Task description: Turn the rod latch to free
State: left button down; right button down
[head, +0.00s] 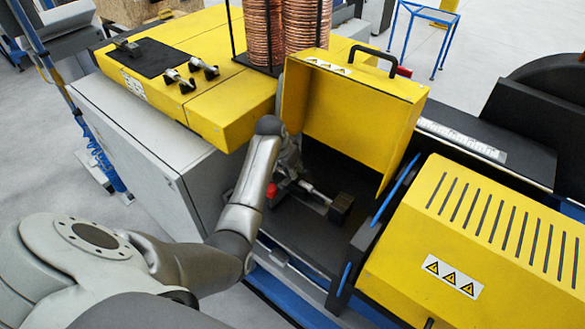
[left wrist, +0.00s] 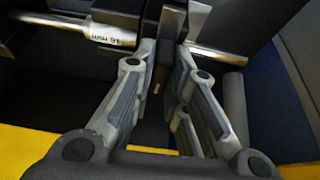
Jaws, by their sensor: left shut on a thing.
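A silver rod (head: 316,191) lies inside the dark open bay of the machine, with a black block (head: 341,206) at its right end. In the left wrist view the rod (left wrist: 100,33) runs across the top and carries printed marking on its left part. My left gripper (head: 291,172) reaches down into the bay at the rod's left part, partly hidden by my own arm. In the left wrist view its fingers (left wrist: 166,58) are closed around a dark upright piece at the rod, which looks like the latch handle. The fingers hide most of that piece. My right gripper is not visible.
A raised yellow cover (head: 350,115) stands over the bay's far side. A yellow slotted housing (head: 480,235) bounds it at right, a grey cabinet (head: 150,150) at left. A red part (head: 271,190) sits near the gripper. Copper coils (head: 265,30) stand behind.

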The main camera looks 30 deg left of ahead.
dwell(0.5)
pick_arm(q)
jog(key=c, duration=1.4)
grip_release()
jog(key=shift+c, duration=0.2)
jog(key=shift+r, duration=0.1)
jog(key=v, duration=1.1)
jog(key=shift+s+r, duration=0.15)
jog(key=shift+r, duration=0.25)
